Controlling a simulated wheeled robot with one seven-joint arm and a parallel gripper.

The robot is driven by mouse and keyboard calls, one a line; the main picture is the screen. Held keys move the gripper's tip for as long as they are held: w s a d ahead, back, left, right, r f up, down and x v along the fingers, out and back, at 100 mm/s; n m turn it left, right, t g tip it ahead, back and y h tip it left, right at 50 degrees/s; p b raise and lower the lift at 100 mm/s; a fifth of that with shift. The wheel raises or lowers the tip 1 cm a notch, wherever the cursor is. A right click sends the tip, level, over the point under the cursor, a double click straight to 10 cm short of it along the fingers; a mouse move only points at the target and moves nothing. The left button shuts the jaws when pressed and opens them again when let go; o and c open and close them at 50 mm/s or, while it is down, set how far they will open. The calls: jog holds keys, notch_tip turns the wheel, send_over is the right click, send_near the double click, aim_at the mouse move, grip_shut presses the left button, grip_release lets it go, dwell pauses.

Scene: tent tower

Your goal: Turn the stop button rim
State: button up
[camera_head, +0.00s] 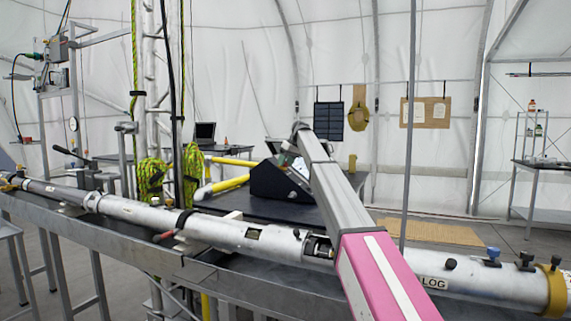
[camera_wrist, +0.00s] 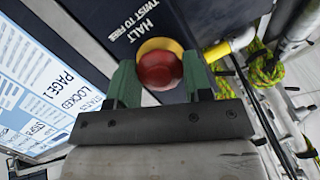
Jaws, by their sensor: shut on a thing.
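The stop button (camera_wrist: 160,70) is a red round knob on a yellow base (camera_wrist: 152,46), set in a dark panel (camera_wrist: 105,22) lettered "HALT TWIST TO FREE" in the wrist view. My gripper (camera_wrist: 161,78) has its two green fingers on either side of the red knob and is shut on its rim. The near side of the knob faces the gripper body. In the head view my arm reaches over to the black console (camera_head: 268,183), and it hides the button and the fingers there.
A lit screen (camera_wrist: 38,80) reading "STATUS LOCKED PAGE 1" lies left of the button. A long metal tube (camera_head: 135,211) lies across the bench in front of the console. Yellow pipes (camera_head: 228,184) and coiled green rope (camera_head: 193,165) stand left of the console.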

jog(key=shift+m+y, duration=0.3)
jog(key=shift+m, duration=1.4)
jog(key=shift+g, duration=0.3)
jog(key=o, duration=0.9)
jog(key=shift+o, duration=0.2)
jog(key=v, duration=0.7)
jog(key=shift+d+r, duration=0.15)
jog(key=shift+r, duration=0.1)
